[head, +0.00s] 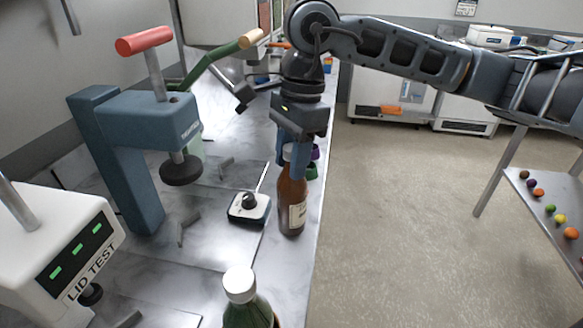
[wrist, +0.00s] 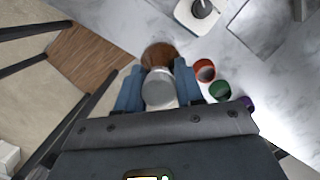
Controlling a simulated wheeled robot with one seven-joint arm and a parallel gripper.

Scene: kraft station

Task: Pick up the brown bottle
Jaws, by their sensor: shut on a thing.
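The brown bottle (head: 292,205) has a pale label and stands upright near the right edge of the metal bench in the head view. My gripper (head: 292,155) comes down on it from above, and its blue fingers are shut on the bottle's neck. In the wrist view the bottle's pale cap (wrist: 158,88) lies between the two fingers of my gripper (wrist: 158,92), with the brown body (wrist: 160,53) showing beyond it. I cannot tell whether the bottle's base touches the bench.
A green bottle with a white cap (head: 240,284) stands nearer on the bench (head: 215,255). A small black-and-white device (head: 249,207) is left of the brown bottle. Red (wrist: 204,70), green (wrist: 219,91) and purple (wrist: 246,103) round items lie close by. A blue press (head: 130,150) and a lid tester (head: 70,255) stand left.

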